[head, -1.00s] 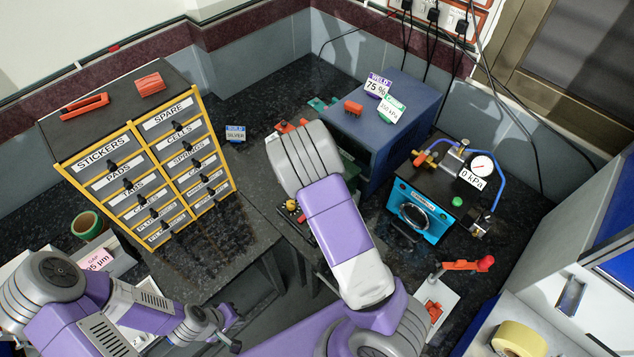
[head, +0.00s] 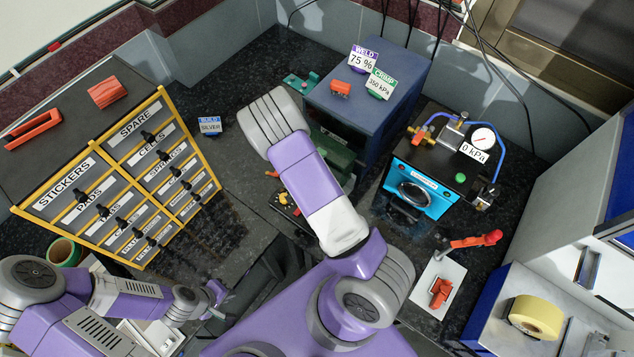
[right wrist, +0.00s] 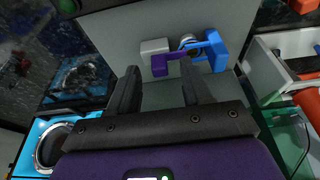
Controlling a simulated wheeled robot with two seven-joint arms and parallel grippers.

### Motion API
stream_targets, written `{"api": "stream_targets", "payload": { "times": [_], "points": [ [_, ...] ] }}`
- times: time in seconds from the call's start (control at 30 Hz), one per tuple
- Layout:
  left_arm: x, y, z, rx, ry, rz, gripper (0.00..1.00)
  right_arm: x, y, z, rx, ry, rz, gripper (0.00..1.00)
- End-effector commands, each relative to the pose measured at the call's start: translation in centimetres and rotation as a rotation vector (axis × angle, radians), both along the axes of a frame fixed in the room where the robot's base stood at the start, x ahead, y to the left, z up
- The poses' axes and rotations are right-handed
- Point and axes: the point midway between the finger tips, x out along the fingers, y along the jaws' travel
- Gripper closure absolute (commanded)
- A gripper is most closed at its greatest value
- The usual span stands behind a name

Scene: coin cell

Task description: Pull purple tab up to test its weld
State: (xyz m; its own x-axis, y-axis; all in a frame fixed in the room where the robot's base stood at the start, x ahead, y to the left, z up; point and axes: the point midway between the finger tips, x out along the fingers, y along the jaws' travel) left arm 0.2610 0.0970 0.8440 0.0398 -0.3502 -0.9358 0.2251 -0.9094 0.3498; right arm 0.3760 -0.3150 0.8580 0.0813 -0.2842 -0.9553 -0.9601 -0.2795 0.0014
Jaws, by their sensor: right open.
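In the right wrist view the purple tab (right wrist: 171,63) is a small bent piece on a pale grey surface, beside a blue clamp-like piece (right wrist: 214,51). A round metallic part (right wrist: 190,41) shows partly between them, and a light grey block (right wrist: 154,47) is to the left. My right gripper (right wrist: 160,80) is open and empty, its fingers pointing toward the tab and apart from it. In the head view the right gripper and the tab are hidden behind my right arm. My left gripper (head: 217,298) is at lower left, fingers apart and empty.
A labelled drawer cabinet (head: 125,180) stands at left. A blue box (head: 366,90) with weld and crimp signs, a cyan machine (head: 421,186) with a gauge, and a red-handled lever press (head: 440,280) stand at right. Yellow tape (head: 536,316) lies at lower right.

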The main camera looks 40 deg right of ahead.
Motion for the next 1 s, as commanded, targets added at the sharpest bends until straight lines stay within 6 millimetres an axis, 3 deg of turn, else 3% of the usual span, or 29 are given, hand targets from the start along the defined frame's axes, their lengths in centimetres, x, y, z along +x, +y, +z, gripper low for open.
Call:
{"api": "stream_targets", "payload": {
  "times": [0.37, 0.67, 1.0],
  "points": [
    [0.03, 0.00, -0.04, 0.000, -0.001, 0.000, 1.00, 0.06, -0.14, -0.61, 0.000, -0.001, 0.000, 0.53],
    [0.03, 0.00, -0.04, 0.000, -0.001, 0.000, 1.00, 0.05, -0.13, -0.59, 0.001, -0.001, 0.000, 0.98],
    [0.02, 0.00, -0.05, 0.000, 0.000, 0.000, 1.00, 0.05, -0.14, -0.58, 0.000, -0.001, 0.000, 0.99]
  ]
}}
